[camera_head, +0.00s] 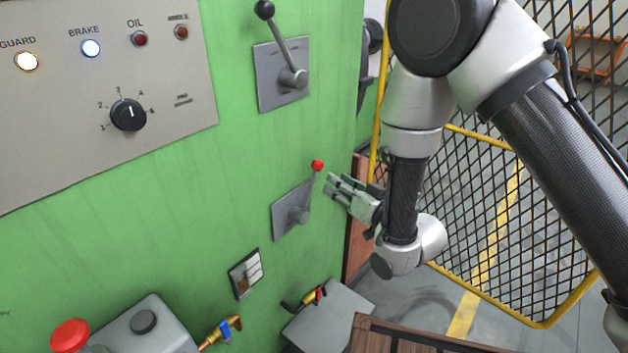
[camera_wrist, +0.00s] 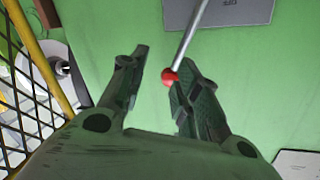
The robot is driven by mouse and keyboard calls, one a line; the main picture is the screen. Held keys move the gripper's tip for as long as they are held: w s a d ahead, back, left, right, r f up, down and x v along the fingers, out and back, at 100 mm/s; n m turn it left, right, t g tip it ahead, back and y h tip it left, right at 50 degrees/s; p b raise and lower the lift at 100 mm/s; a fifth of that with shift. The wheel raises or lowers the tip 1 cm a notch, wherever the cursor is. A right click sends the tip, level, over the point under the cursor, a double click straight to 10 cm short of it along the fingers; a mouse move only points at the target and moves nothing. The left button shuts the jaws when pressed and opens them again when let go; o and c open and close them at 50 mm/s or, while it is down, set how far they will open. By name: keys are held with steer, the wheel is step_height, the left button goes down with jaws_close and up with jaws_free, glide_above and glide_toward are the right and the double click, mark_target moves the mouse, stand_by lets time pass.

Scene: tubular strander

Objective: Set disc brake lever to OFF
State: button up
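A lever with a red knob (camera_head: 317,165) stands on a grey plate (camera_head: 283,216) on the green panel, its rod pointing up. The red knob also shows in the wrist view (camera_wrist: 170,76), beside the inner side of the right finger. Whether they touch I cannot tell. My gripper (camera_head: 334,184) is just right of this lever, fingers towards it. In the wrist view my gripper (camera_wrist: 161,62) is open. A second lever with a black knob (camera_head: 264,9) sits higher on its own plate (camera_head: 268,88). I cannot read which lever is the disc brake.
A control plate (camera_head: 60,120) with lamps and a dial (camera_head: 128,115) is at the left; the GUARD and BRAKE lamps are lit. A red button (camera_head: 70,336) and small valves (camera_head: 222,329) sit below. A yellow-framed mesh guard (camera_head: 480,200) stands right, behind my arm.

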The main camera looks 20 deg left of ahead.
mark_target(313, 184)
steer(key=shift+y, duration=0.5)
steer(key=a, duration=0.2)
steer(key=w+a, duration=0.1)
steer(key=a, duration=0.2)
steer(key=w+a+f, duration=0.1)
steer(key=a, duration=0.1)
steer(key=shift+a, duration=0.3)
jaws_close()
